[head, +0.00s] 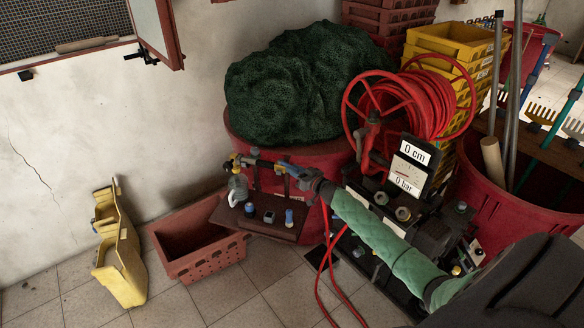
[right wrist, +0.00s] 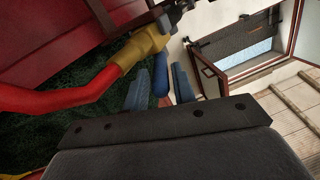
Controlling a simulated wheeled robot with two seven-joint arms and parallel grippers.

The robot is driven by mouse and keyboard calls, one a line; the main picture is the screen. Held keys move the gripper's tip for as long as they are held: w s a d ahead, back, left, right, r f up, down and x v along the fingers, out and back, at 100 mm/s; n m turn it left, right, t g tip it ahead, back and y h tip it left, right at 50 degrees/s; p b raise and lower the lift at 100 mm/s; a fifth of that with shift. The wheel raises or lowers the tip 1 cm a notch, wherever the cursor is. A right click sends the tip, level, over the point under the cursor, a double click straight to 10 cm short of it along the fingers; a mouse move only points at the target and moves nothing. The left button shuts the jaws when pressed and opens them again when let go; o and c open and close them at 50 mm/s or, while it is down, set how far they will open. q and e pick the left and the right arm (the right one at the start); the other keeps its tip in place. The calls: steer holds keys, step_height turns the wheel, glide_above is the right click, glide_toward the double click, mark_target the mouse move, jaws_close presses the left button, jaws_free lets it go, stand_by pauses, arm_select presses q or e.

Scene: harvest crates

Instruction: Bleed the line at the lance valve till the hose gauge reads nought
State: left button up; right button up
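The gauge panel (head: 408,163) stands in front of the hose reel in the head view; its cards read "0 cm" and "0 bar". The lance (head: 262,163), with yellow and blue parts, lies across above a small shelf. The right wrist view shows its yellow fitting (right wrist: 146,45), the red hose (right wrist: 60,99) and a blue valve lever (right wrist: 161,82). My right gripper (head: 291,171) is at the lance. In the right wrist view its two fingers (right wrist: 160,92) stand apart, either side of the lever, with a gap showing. My left gripper is not in view.
The red hose reel (head: 463,93) stands behind the gauge. A dark red shelf (head: 258,226) carries small fittings. A red crate (head: 207,272) and a yellow holder (head: 122,266) are on the tiles to the left. A green net heap (head: 290,90) lies behind the lance.

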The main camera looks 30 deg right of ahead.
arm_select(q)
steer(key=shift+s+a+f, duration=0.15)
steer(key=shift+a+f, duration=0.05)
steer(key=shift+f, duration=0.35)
arm_select(e)
steer(key=shift+x, duration=0.95)
steer(key=shift+s, duration=0.1)
steer(key=shift+c, duration=0.5)
jaws_close()
